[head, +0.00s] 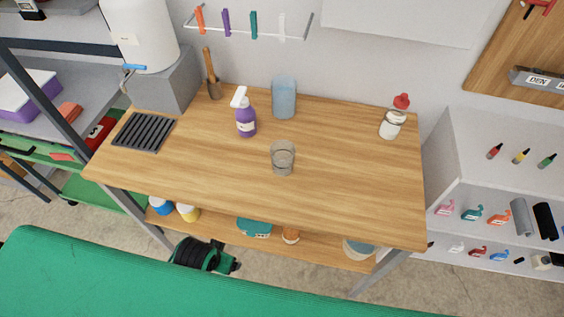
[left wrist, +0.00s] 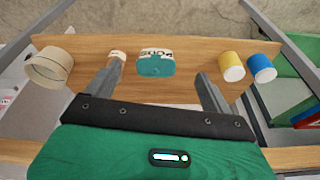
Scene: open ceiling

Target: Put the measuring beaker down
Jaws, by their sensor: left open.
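The clear glass measuring beaker (head: 283,158) stands upright on the wooden workbench top (head: 345,170), near the middle, with no gripper touching it in the head view. My left gripper (left wrist: 159,78) shows only in the left wrist view. Its two grey fingers are wide apart with nothing held between them. Behind the fingers I see the bench's lower shelf and a teal tub (left wrist: 156,64). The beaker is not in the left wrist view. My right gripper is in neither view.
On the bench stand a purple spray bottle (head: 246,122), a blue translucent container (head: 284,97), a white jar (head: 392,125) and a black slatted rack (head: 144,131). The front and right of the top are clear. A white shelf unit (head: 460,185) stands right.

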